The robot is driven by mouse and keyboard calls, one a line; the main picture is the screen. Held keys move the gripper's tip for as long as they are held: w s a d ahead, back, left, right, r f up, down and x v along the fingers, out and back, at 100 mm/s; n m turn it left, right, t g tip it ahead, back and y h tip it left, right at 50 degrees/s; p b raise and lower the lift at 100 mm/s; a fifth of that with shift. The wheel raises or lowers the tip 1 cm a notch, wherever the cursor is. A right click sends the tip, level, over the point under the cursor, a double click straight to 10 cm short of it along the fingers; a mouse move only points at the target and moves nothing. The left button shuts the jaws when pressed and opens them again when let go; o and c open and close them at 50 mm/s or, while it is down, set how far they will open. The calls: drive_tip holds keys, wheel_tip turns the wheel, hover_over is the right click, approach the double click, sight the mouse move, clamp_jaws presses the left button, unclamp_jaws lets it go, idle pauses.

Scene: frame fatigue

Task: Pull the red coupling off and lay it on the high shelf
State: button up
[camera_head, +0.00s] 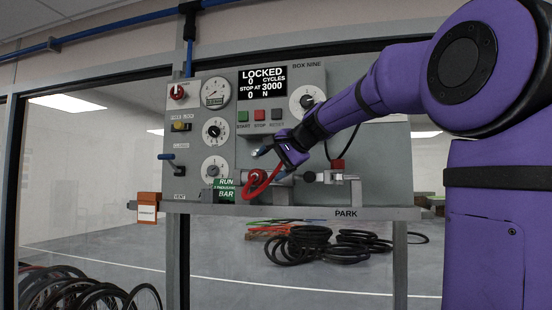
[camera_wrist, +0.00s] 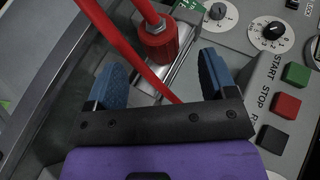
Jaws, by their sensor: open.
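The red coupling (camera_wrist: 160,40) shows in the wrist view as a ribbed red collar on a metal fitting, with a red hose (camera_wrist: 100,22) beside it. In the head view the red hose (camera_head: 262,186) loops in front of the panel's lower edge; the coupling itself is hard to make out there. My gripper (camera_head: 268,163) is at the panel just above the hose. In the wrist view its blue fingers (camera_wrist: 162,78) are wide apart, with the coupling ahead of the gap between them and nothing gripped. I cannot identify the high shelf for certain.
The grey panel (camera_head: 205,130) carries dials, buttons and a display reading LOCKED. A ledge (camera_head: 385,212) marked PARK runs below it, with a metal fixture (camera_head: 340,177) at right. A green RUN BAR sign (camera_head: 225,190) is left of the hose. Black hoses (camera_head: 320,245) lie beyond.

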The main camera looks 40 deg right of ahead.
sight(253, 177)
drive_tip(key=x, duration=0.7)
drive_tip(key=shift+w+f, duration=0.15)
drive_tip(key=shift+c, duration=0.4)
drive_tip(key=c, duration=1)
drive_tip(key=shift+a, duration=0.1)
drive_tip(key=shift+s+a, duration=1.25)
drive_tip(key=shift+a, duration=0.2)
drive_tip(key=shift+s+a, duration=0.6)
drive_tip(key=shift+a, duration=0.15)
drive_tip(key=shift+s+a, duration=0.6)
drive_tip(key=shift+a, duration=0.2)
drive_tip(key=shift+s, duration=0.1)
